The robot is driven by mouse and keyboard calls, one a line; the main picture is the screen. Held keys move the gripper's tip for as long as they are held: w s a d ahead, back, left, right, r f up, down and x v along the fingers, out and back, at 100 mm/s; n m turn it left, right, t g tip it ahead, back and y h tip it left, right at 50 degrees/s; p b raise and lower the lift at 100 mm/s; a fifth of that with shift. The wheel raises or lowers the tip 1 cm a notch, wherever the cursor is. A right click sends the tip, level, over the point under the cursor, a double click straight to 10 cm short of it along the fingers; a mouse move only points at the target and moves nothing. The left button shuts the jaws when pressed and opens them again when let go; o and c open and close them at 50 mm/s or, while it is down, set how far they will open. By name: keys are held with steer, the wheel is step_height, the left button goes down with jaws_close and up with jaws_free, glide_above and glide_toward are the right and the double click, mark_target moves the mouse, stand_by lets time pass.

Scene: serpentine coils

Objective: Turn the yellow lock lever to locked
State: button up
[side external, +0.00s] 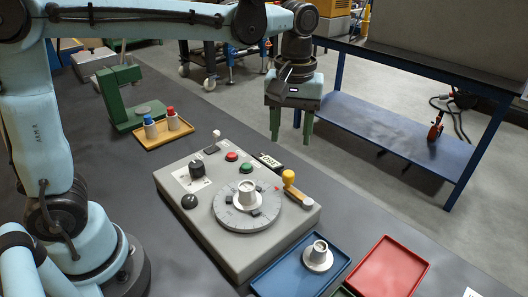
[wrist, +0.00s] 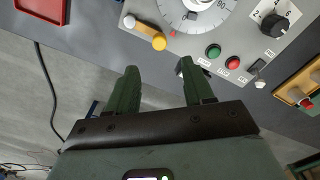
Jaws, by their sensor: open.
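The yellow lock lever (side external: 297,190) is on the right part of the grey control box's top, beside the round dial plate. Its yellow knob is at the far end and its pale round end is nearer the camera. In the wrist view the lever (wrist: 145,31) is at the upper middle, knob lowest. My gripper (side external: 291,140) is open and empty, with its green fingers pointing down, above and beyond the box's far right side. In the wrist view my gripper (wrist: 159,68) has its fingertips just below the knob, apart from it.
The grey box (side external: 192,226) carries the dial plate (side external: 232,219) with a white flanged part, black knobs, and red and green buttons (side external: 232,156). A blue tray (side external: 270,283) and red tray (side external: 405,262) lie at the front right. A wooden tray (side external: 165,140) and green press stand behind left.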

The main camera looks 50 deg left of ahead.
steer(key=shift+r, duration=0.9)
steer(key=s+a+f+m+t, duration=0.6)
steer(key=s+a+m+t, duration=0.1)
steer(key=s+a, duration=0.1)
steer(key=shift+s+a, duration=0.4)
steer(key=shift+s, duration=0.35)
steer(key=shift+f, duration=0.1)
